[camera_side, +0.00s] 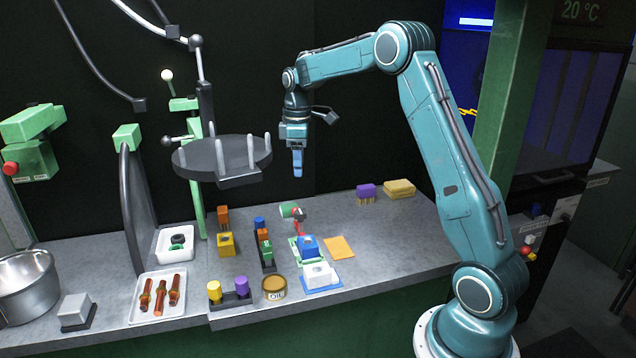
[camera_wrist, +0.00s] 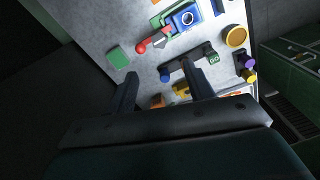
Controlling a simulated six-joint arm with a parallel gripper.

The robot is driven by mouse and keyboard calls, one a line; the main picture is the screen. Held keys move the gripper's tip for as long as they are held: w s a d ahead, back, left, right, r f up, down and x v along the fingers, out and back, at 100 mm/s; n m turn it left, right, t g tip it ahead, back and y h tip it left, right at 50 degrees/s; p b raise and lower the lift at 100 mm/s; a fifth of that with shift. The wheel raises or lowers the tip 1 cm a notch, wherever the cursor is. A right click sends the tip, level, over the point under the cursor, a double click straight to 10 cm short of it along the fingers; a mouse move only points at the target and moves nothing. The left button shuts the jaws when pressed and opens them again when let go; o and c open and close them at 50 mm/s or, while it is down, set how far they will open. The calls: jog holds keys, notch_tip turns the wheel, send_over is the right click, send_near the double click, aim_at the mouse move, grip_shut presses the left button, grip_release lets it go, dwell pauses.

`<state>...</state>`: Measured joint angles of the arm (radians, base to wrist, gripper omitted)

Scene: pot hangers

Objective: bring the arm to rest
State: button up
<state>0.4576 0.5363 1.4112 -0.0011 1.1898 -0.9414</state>
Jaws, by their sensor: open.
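My gripper (camera_side: 297,172) hangs above the back part of the workbench in the side view, pointing down, well above the table items and just right of the round dark rack with upright pegs (camera_side: 221,158). In the wrist view my gripper (camera_wrist: 163,90) shows its two dark fingers spread apart, with nothing between them but the bench and small items far below. The gripper is open and empty. My arm is bent, raised from its base at the right.
A metal pot (camera_side: 28,285) stands far left.

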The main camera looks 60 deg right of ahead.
jog(key=s+a+r+m+t, duration=0.3)
jog(key=s+a+r, duration=0.8)
jog(key=a, duration=0.4)
jog(key=s+a+f+m+t, duration=0.1)
jog(key=s+a, duration=0.3)
jog(key=s, duration=0.4)
jog(key=s+a+f+m+t, duration=0.1)
jog(key=s+a+f, duration=0.1)
jog(key=s, duration=0.7)
jog(key=shift+s+a+f+m+t, duration=0.15)
jog(key=shift+a+f+m+t, duration=0.2)
jog(key=shift+a, duration=0.5)
